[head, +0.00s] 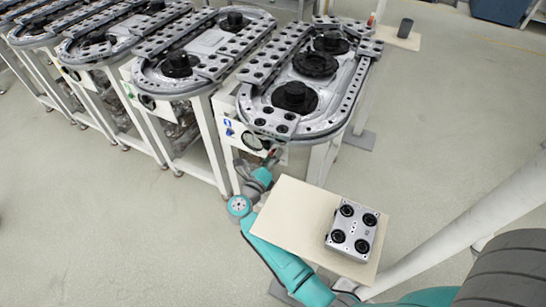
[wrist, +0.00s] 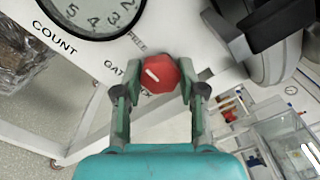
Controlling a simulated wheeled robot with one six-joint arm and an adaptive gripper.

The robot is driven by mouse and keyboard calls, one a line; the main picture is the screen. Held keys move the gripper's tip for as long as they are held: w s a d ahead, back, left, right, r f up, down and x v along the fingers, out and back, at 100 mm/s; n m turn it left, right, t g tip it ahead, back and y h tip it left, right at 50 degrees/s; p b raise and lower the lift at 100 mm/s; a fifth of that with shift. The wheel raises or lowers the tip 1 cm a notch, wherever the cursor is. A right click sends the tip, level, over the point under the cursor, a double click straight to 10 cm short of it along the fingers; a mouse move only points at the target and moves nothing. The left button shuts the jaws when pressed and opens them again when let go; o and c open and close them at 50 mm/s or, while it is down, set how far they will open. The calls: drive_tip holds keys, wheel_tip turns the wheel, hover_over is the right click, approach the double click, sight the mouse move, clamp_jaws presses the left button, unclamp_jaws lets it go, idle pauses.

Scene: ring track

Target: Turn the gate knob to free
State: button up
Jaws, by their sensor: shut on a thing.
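The gate knob (wrist: 160,73) is a red, many-sided knob on a white panel in the wrist view, with a short white mark on its face. The mark slants from upper left to lower right in that view. My gripper (wrist: 161,82) has one finger on each side of the knob and is shut on it. Printed letters beginning "GAT" show beside the knob, partly hidden by a finger. In the head view my gripper (head: 272,158) is at the front panel of the nearest ring track (head: 350,105), and the knob is hard to make out.
A counter dial (wrist: 92,12) marked "COUNT" is up and left of the knob in the wrist view. A pale board (head: 290,215) with a grey box (head: 357,230) with black round fittings lies right of my arm. More tracks (head: 190,70) stand left; floor is open.

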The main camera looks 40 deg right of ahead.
drive_tip(key=shift+f, duration=0.1)
idle(0.4)
drive_tip(key=o, duration=1.2)
drive_tip(key=shift+c, duration=0.2)
drive_tip(key=v, duration=1.2)
